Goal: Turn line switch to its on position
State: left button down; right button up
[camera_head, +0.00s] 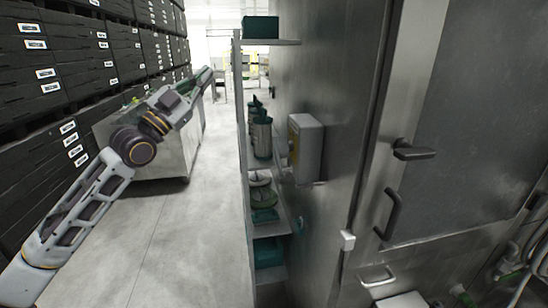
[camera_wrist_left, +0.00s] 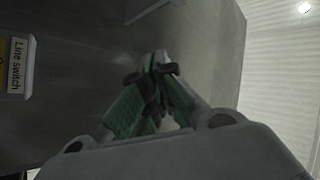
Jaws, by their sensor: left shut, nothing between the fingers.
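The line switch is a light grey box (camera_head: 306,148) on the metal wall, with a yellow patch on the side facing the aisle. In the left wrist view, the edge of its plate, labelled "Line switch" (camera_wrist_left: 16,66), shows at the far left. I cannot make out its handle or its position. My left gripper (camera_head: 206,76) is raised over the aisle, left of and apart from the box. In the left wrist view its green-padded fingers (camera_wrist_left: 154,62) are shut with nothing between them. My right gripper is not in view.
A narrow shelf rack (camera_head: 241,130) with canisters and green dishes stands just left of the switch box. Stacked black crates (camera_head: 60,70) line the left side. A metal door with handles (camera_head: 413,152) is at the right. The aisle floor (camera_head: 190,230) is clear.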

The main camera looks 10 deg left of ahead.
pick_arm(q)
jog(key=s+d+f+m+g, duration=0.2)
jog(key=s+d+f+g, duration=0.2)
jog(key=f+g, duration=0.2)
jog(key=s+d+f+m+g, duration=0.2)
jog(key=s+d+f+g, duration=0.2)
jog(key=f+g, duration=0.3)
jog(key=shift+d+f, duration=0.65)
jog(key=shift+d, duration=0.1)
jog(key=shift+w+d, duration=0.15)
jog(key=w+d+f+p, duration=0.3)
jog(key=w+d+f, duration=0.2)
jog(key=w+d, duration=0.1)
jog(key=shift+w+d, duration=0.2)
jog(key=shift+d, duration=0.7)
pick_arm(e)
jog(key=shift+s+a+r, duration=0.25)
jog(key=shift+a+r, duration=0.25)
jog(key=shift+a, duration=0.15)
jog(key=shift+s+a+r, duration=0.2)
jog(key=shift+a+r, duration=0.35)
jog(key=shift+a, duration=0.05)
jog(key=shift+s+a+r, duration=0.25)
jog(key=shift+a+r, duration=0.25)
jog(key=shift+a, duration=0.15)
